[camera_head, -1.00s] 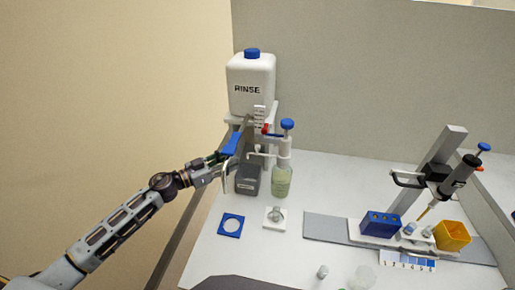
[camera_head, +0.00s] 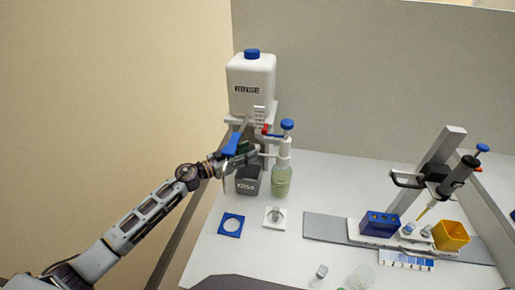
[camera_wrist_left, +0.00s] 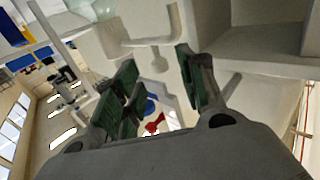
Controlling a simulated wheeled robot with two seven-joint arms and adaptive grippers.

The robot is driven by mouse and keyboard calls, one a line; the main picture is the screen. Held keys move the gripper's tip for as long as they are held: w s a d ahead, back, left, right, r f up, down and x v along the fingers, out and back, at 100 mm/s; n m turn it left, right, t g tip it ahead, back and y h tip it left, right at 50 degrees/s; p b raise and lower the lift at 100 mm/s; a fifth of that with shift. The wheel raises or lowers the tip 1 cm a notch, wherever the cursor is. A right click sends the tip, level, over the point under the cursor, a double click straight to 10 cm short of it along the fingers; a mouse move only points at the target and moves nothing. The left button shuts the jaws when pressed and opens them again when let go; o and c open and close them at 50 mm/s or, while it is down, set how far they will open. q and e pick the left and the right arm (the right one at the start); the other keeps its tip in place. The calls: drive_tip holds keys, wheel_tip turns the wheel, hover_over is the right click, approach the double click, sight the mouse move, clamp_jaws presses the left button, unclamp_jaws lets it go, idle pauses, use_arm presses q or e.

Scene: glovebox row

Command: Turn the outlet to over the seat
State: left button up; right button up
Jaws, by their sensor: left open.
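The outlet is a thin white spout (camera_head: 263,154) reaching left from the blue-topped dispenser (camera_head: 285,146) on a bottle of pale green liquid (camera_head: 281,182). In the left wrist view a white bent spout with a downward tip (camera_wrist_left: 158,62) shows near the fingertips. My left gripper (camera_head: 241,158) is open beside the spout's left end, with its green-padded fingers (camera_wrist_left: 163,82) apart. I cannot tell whether they touch the spout. A white square seat (camera_head: 268,223) with a small grey piece on it lies in front of the bottle. My right gripper is out of view.
A white RINSE tank (camera_head: 251,82) stands on a stand behind the gripper, with a dark grey container (camera_head: 248,181) below. A blue square with a round hole (camera_head: 231,233) lies left of the seat. A pipette stand (camera_head: 436,180), blue block (camera_head: 379,224) and yellow box (camera_head: 451,236) are at right.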

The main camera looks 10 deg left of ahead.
sight(258, 147)
use_arm(q)
drive_tip(key=shift+x, duration=2.1)
drive_tip(key=shift+w+d, duration=0.15)
drive_tip(key=shift+d, duration=0.05)
drive_tip(key=shift+c, duration=0.5)
drive_tip(key=c, duration=0.4)
clamp_jaws()
drive_tip(key=shift+r+p, duration=0.1)
drive_tip(key=shift+p, duration=0.35)
drive_tip(key=shift+s+r+n+t+y+p, duration=0.1)
drive_tip(key=shift+s+n+t+y+p, duration=0.25)
drive_tip(key=shift+p, duration=0.35)
drive_tip(key=shift+y+p, duration=0.25)
drive_tip(key=shift+p, duration=0.15)
drive_tip(key=shift+s+n+t+y+p, duration=0.25)
drive_tip(key=shift+n+t+y+p, duration=0.2)
drive_tip(key=shift+p, duration=0.35)
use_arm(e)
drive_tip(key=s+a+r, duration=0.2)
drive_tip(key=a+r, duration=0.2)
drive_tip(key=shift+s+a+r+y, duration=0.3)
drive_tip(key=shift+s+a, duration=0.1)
